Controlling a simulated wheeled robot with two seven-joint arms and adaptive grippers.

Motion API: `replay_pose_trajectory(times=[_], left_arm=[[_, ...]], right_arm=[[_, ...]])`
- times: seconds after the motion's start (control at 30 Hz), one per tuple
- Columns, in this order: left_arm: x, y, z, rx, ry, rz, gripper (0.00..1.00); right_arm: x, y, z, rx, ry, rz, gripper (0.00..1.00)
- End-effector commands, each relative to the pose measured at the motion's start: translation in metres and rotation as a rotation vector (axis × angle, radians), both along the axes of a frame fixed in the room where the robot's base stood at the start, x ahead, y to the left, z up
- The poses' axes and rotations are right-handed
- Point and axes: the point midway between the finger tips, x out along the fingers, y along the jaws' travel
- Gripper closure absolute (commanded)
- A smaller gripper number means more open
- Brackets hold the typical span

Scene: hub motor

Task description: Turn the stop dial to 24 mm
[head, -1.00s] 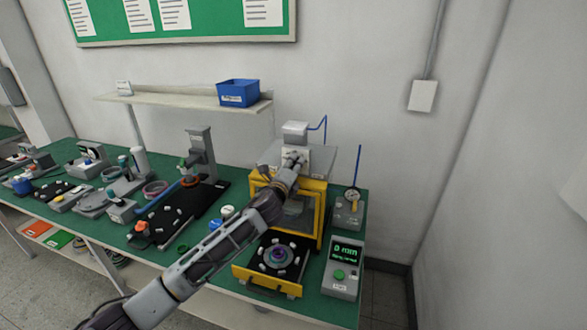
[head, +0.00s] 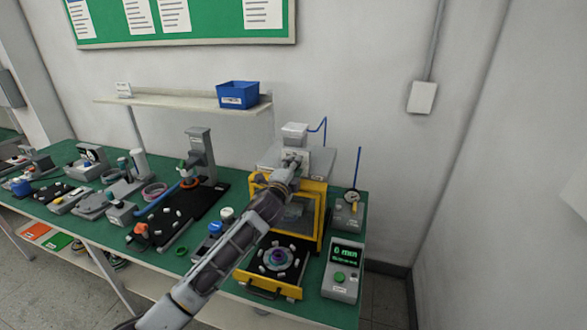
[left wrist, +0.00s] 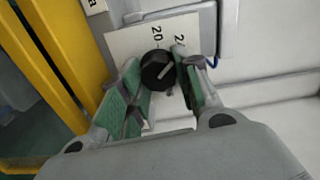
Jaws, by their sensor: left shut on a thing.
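The stop dial (left wrist: 157,71) is a round black knob with a light pointer line, on a white plate (left wrist: 128,42) in the left wrist view. The number 20 shows on the plate, and a second number beginning with 2 is partly hidden by a finger. The pointer slants up toward the right, toward that second number. My left gripper (left wrist: 162,82) is shut on the dial, its green pads on either side of the knob. In the head view, my left gripper (head: 293,162) is at the front of the yellow-framed press (head: 322,212) and hides the dial. My right gripper is not in view.
A black tray with a yellow front (head: 268,286) sits before the press. Parts and fixtures crowd the green bench (head: 170,262) to the left.

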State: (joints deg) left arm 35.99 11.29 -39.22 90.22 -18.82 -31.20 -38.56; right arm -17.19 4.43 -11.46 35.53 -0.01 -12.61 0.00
Motion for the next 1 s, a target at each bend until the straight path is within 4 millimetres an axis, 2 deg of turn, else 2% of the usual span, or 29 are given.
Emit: replay_pose_trajectory(times=[0.17,0.2,0.37,0.77,1.0], left_arm=[[0.0003,0.0008,-0.0014,0.002,0.002,0.002,0.91],[0.0003,0.0008,-0.0014,0.002,0.002,0.002,0.65],[0.0002,0.0005,-0.0011,0.003,0.001,0.001,0.46],[-0.0009,0.0004,-0.0005,0.002,0.000,0.000,0.46],[-0.0094,0.0034,-0.0008,0.002,0.000,0.001,0.46]], right_arm=[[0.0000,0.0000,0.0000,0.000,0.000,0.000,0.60],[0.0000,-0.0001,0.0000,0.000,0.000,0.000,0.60],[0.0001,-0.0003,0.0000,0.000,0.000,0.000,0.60],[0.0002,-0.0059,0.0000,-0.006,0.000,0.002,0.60],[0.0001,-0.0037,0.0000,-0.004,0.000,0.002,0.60]])
